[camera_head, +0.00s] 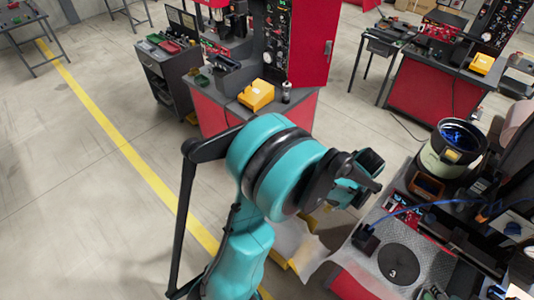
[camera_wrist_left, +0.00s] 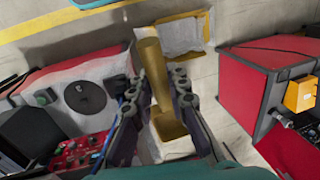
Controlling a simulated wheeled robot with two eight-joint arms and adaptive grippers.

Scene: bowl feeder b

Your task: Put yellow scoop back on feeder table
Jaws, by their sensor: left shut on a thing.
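The yellow scoop (camera_wrist_left: 153,68) shows in the left wrist view as a long, dull yellow piece. My left gripper (camera_wrist_left: 161,95) is shut on it, with a dark finger on each side. In the head view my teal left arm reaches up the middle and hides most of the gripper and the scoop. The feeder table (camera_head: 375,275) stands at the lower right of the head view, with a black round disc (camera_head: 401,264) marked 3 on it. In the left wrist view the table lies to the left of the scoop, apart from it. My right gripper is not in view.
A yellow-edged container (camera_wrist_left: 183,36) with whitish contents lies beyond the scoop. A red cabinet (camera_wrist_left: 245,85) stands to its right. Open floor lies left of my arm.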

